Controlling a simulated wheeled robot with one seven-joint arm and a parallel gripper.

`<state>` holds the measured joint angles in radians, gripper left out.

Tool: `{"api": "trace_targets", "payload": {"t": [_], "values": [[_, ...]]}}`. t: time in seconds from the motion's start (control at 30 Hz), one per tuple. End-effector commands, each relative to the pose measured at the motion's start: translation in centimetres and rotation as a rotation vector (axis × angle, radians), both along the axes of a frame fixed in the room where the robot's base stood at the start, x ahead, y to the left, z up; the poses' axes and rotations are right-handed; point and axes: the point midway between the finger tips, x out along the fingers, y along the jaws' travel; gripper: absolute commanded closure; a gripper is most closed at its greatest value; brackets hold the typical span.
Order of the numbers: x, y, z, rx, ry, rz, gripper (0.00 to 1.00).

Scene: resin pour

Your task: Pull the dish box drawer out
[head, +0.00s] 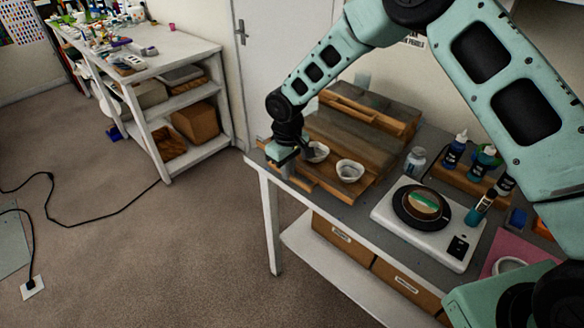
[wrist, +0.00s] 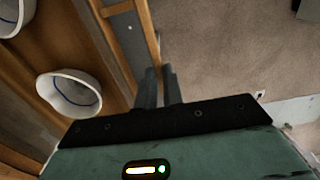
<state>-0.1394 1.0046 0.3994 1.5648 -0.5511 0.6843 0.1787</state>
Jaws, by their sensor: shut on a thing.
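The wooden dish box (head: 368,118) stands on the grey-topped table against the wall. Its drawer (head: 330,187) sticks out at the front, with two white bowls, one (head: 349,171) near the middle and one (head: 317,151) behind my gripper. My gripper (head: 283,167) is at the left part of the drawer's front edge, pointing down. In the wrist view my two fingers (wrist: 160,88) are close together on a thin wooden strip (wrist: 146,30) along the drawer front; their exact contact is partly hidden. A bowl (wrist: 70,93) shows left of the fingers.
A white scale (head: 425,229) with a round dark mould stands right of the drawer, bottles (head: 455,150) behind it. Labelled cardboard boxes (head: 342,238) sit on the shelf below. Open carpet (head: 190,245) lies in front; a white shelf unit (head: 170,50) stands at left.

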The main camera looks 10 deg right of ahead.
Motion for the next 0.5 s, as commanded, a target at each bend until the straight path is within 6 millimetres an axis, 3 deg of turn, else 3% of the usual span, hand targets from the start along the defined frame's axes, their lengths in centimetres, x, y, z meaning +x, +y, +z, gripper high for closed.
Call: {"api": "trace_targets", "payload": {"t": [0.07, 0.17, 0.2, 0.5], "values": [[-0.32, 0.51, 0.0, 0.006, 0.005, 0.002, 1.0], [-0.33, 0.53, 0.0, 0.007, 0.006, 0.003, 0.72], [-0.31, 0.49, 0.0, 0.006, 0.006, 0.003, 0.69], [-0.16, 0.29, 0.18, 0.004, 0.003, 0.002, 0.69]]}}
